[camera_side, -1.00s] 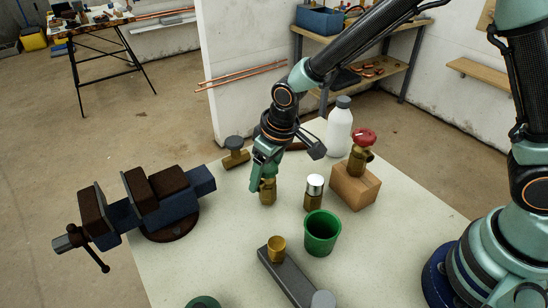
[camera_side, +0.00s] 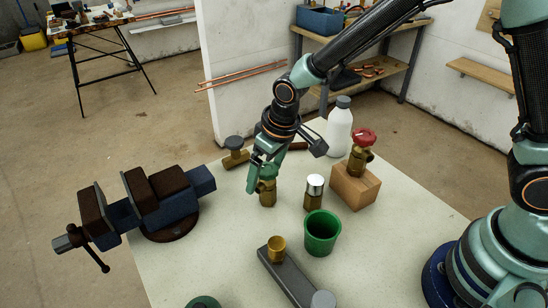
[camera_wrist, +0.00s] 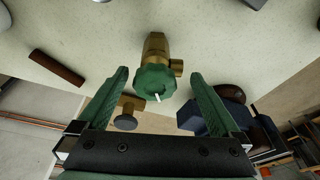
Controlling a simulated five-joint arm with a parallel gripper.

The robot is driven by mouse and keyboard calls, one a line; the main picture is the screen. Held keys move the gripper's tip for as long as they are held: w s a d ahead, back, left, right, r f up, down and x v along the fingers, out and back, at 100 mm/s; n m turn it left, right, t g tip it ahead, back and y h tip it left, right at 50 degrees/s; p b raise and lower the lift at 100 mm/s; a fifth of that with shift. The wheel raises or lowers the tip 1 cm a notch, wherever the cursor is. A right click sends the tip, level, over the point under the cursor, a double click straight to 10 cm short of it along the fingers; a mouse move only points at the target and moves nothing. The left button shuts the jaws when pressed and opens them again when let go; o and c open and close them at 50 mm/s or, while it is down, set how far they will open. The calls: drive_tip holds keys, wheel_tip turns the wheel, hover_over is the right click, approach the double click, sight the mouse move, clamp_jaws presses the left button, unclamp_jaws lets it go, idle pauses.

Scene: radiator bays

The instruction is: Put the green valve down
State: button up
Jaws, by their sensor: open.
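The green valve (camera_wrist: 155,78) has a brass body and a green handwheel. In the side view its brass body (camera_side: 267,193) stands upright on the pale table, with its handwheel mostly hidden by my gripper (camera_side: 263,171). In the wrist view my gripper (camera_wrist: 160,80) is open, with one finger on each side of the handwheel and a visible gap at both sides.
A brass piece with a chrome cap (camera_side: 314,191) and a green cup (camera_side: 321,234) stand close to the right. A grey-knobbed valve (camera_side: 235,153) and a vise (camera_side: 150,205) are at left. A red-wheeled valve (camera_side: 361,152) sits on a wooden block (camera_side: 354,187).

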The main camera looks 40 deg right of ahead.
drive_tip(key=v, duration=1.1)
drive_tip(key=s+d+r+m+t, duration=0.1)
drive_tip(key=s+d+r, duration=0.1)
drive_tip(key=d, duration=0.3)
drive_tip(key=s+d+r+m+t, duration=0.1)
drive_tip(key=s+d+r, duration=0.1)
drive_tip(key=s+d, duration=0.2)
drive_tip(key=s+d+r+m+t+h, duration=0.1)
drive_tip(key=s+d+r, duration=0.2)
drive_tip(key=d, duration=0.5)
drive_tip(key=shift+s+d+m, duration=0.2)
drive_tip(key=shift+s+m, duration=0.1)
drive_tip(key=shift+m, duration=0.1)
